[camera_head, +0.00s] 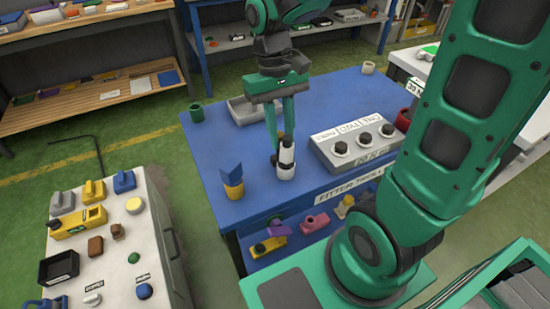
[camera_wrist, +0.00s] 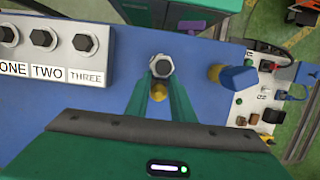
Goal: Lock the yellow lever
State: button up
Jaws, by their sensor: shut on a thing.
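My gripper (camera_head: 281,146) is over the blue table and points down, shut on a small white and dark piece (camera_head: 286,168) that has a dark, hex-shaped top in the wrist view (camera_wrist: 162,67). A yellow bit shows between the fingers; I cannot tell whether it belongs to the held piece. The piece's lower end is at or just above the table. Yellow devices stand on the pale cabinet at left: a long block (camera_head: 78,222) and a smaller one with a raised part (camera_head: 93,191). I cannot tell which is the yellow lever, or its position.
A yellow cylinder with a blue slanted top (camera_head: 232,180) stands close by on the blue table (camera_head: 222,130). A panel with several dark knobs (camera_head: 355,145) is to the right. A green cup (camera_head: 196,112) and grey tray (camera_head: 243,112) are behind. Small parts crowd the cabinet.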

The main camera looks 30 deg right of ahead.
jog(key=o, duration=0.7)
jog(key=shift+s, duration=0.4)
jog(key=shift+o, duration=0.2)
jog(key=shift+w, duration=0.1)
jog(key=shift+w+r, duration=0.25)
jog(key=shift+r, duration=0.25)
jog(key=shift+v, duration=2.95)
jog(key=s+d+f+m+t, duration=0.1)
jog(key=s+d+f+m, duration=0.1)
jog(key=s+d, duration=0.5)
jog(key=s+d+f+m+t, duration=0.1)
jog(key=s+d+f+m, duration=0.2)
jog(key=s+d, duration=0.5)
jog(key=shift+d+m+t, duration=0.4)
jog(key=shift+d+m, duration=0.3)
jog(key=shift+d, duration=0.2)
jog(key=shift+c, duration=0.9)
